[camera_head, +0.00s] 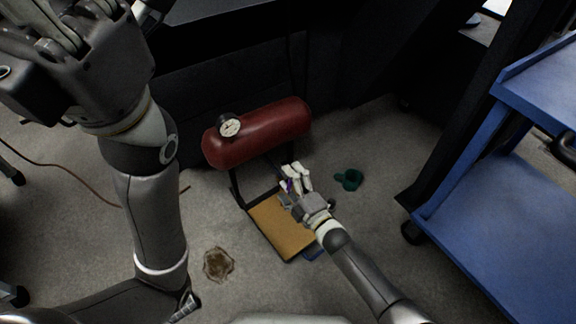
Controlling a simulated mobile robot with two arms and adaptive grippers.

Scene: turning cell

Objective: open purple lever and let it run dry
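A red tank (262,134) with a round dial gauge (230,127) stands on a dark frame in the middle of the view. My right gripper (294,179) is low in front of the tank, its pale fingers pointing up toward it. A small bit of the purple lever (289,186) shows between the fingers; the rest is hidden by the gripper. I cannot tell whether the fingers are closed on it or only around it. My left gripper (55,25) is raised at the top left, close to the camera and away from the tank; its fingertips are partly cut off.
A tan board (277,232) lies below the tank, under my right gripper. A dark green object (349,179) lies on the floor to the right. A blue cart (500,220) stands at the right. A brown stain (218,264) marks the floor. A thin cable (70,172) runs at the left.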

